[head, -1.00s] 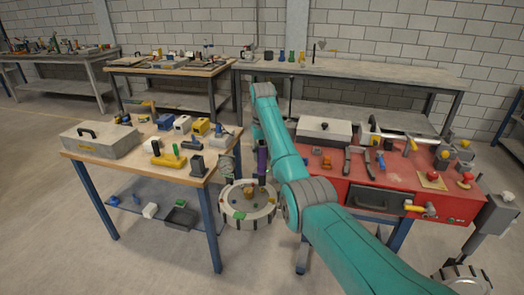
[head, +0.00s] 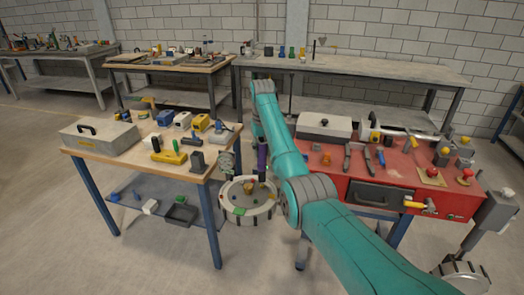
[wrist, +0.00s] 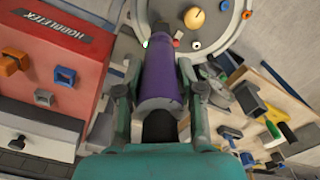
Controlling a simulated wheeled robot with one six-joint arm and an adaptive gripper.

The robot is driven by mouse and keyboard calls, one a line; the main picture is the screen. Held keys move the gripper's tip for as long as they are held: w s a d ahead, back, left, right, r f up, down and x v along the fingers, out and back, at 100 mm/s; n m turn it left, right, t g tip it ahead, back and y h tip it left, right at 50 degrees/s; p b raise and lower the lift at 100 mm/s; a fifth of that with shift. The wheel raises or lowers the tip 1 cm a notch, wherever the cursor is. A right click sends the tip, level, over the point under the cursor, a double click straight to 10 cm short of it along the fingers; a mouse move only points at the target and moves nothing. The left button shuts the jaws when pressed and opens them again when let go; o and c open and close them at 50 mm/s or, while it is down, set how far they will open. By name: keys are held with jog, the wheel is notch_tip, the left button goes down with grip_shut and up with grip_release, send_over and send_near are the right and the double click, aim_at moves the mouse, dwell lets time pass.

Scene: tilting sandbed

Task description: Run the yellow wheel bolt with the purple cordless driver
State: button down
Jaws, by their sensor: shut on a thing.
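My gripper (wrist: 160,78) is shut on the purple cordless driver (wrist: 163,75), whose purple body fills the middle of the wrist view. The driver also shows in the head view as a small purple upright shape (head: 262,158) beside my arm. Its front end points at the round grey wheel (wrist: 226,48), at the top of the wrist view. The wheel (head: 232,216) lies below the driver in the head view. It carries an orange-yellow hub piece (wrist: 194,17) and small coloured bolts, with a white one (wrist: 196,45) near the driver's end. I cannot tell which is the yellow bolt or whether the driver touches it.
A red cabinet (head: 350,193) with tools on top stands right of the wheel. A wooden workbench (head: 100,157) with many tools stands to its left, close to the wheel. A grey dial-like part (head: 226,162) stands between bench and wheel. Open floor lies in front.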

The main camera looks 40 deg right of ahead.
jog(key=shift+f, duration=0.45)
dwell(1.1)
